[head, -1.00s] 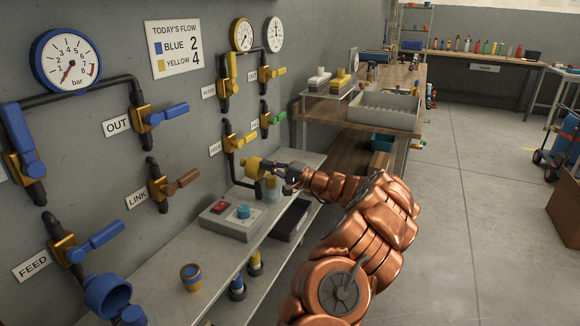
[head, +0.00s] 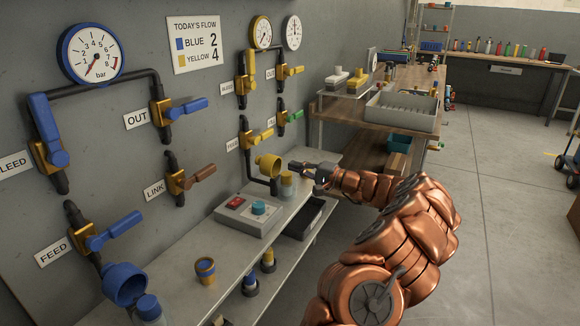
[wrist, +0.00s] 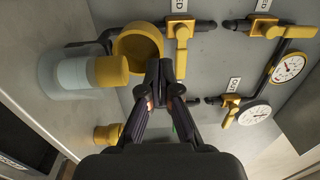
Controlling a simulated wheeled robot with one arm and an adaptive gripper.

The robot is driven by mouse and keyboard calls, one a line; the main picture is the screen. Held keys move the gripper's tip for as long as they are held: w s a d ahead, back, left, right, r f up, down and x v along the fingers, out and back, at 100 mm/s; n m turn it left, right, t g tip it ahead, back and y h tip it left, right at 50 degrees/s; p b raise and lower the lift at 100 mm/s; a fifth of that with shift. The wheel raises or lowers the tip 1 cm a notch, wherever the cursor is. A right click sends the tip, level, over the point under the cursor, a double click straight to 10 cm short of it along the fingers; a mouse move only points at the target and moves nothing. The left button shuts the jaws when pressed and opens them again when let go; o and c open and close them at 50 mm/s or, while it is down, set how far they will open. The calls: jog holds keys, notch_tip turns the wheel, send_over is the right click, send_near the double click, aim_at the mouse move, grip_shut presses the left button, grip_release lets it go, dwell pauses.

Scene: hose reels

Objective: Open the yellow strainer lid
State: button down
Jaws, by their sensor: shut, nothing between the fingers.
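The yellow strainer (head: 268,165) is a short round yellow housing on a dark pipe low on the wall, above the bench. In the wrist view the fingers of my gripper (wrist: 165,70) are shut together and empty, beside the rim with no clear contact.
A clear jar with a yellow top (wrist: 107,71) stands below the strainer. Yellow valve handles (head: 262,136) are on the wall above. A grey control box (head: 246,214) and a small cup (head: 205,270) sit on the bench. The floor to the right is open.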

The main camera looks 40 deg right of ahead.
jog(key=v, duration=0.8)
jog(key=shift+s+d, duration=0.15)
jog(key=shift+s, duration=0.2)
